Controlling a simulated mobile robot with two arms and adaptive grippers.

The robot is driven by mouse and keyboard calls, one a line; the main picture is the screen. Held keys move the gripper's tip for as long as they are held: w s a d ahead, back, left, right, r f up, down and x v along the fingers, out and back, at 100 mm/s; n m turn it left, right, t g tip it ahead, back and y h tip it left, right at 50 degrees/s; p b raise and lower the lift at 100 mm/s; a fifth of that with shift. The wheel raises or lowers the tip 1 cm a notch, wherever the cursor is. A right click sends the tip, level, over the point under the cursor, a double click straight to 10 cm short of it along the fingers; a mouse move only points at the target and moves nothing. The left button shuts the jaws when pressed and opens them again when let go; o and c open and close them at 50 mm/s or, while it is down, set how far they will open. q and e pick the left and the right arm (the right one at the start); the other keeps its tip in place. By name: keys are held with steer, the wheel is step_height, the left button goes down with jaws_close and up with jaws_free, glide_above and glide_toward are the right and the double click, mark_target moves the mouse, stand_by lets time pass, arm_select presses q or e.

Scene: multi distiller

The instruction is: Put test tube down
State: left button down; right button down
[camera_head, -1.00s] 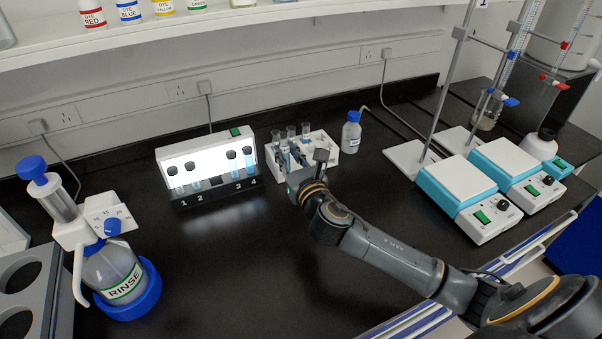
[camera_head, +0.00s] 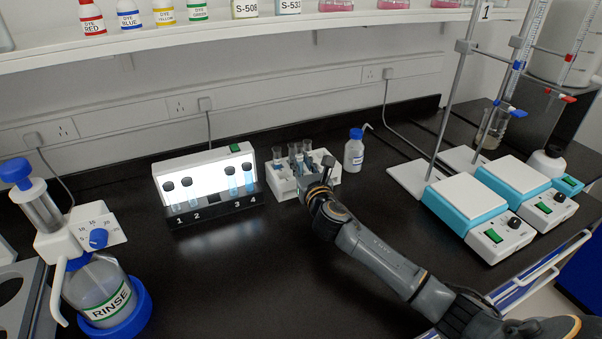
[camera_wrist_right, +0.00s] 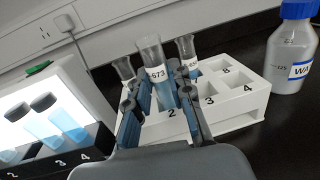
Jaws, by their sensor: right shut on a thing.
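In the head view, the right gripper (camera_head: 313,182) is at the near side of the white test tube rack (camera_head: 284,187). In the wrist view, the tube stands over the rack (camera_wrist_right: 232,122) near the number 2, its lower end hidden behind the gripper. I cannot tell whether it rests in a hole. Two other tubes (camera_wrist_right: 123,68) (camera_wrist_right: 187,47) stand behind it in the rack. Rack places near numbers 3, 4 and 8 look empty. My left gripper is not in view.
A lit stand (camera_head: 205,178) with several capped vials is left of the rack. A blue-capped bottle (camera_head: 354,152) is close on its right. A rinse bottle (camera_head: 100,290) stands front left, hotplate stirrers (camera_head: 465,205) at right.

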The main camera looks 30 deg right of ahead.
steer(key=shift+f, duration=1.2)
steer(key=shift+f, duration=0.1)
steer(key=c, duration=1.2)
jaws_free()
steer(key=shift+s, duration=0.15)
steer(key=s, duration=0.3)
steer(key=s+a, duration=0.1)
steer(key=s, duration=0.3)
steer(key=s+a, duration=0.1)
steer(key=s, duration=0.3)
steer(key=shift+s+a, duration=0.15)
steer(key=shift+s, duration=0.1)
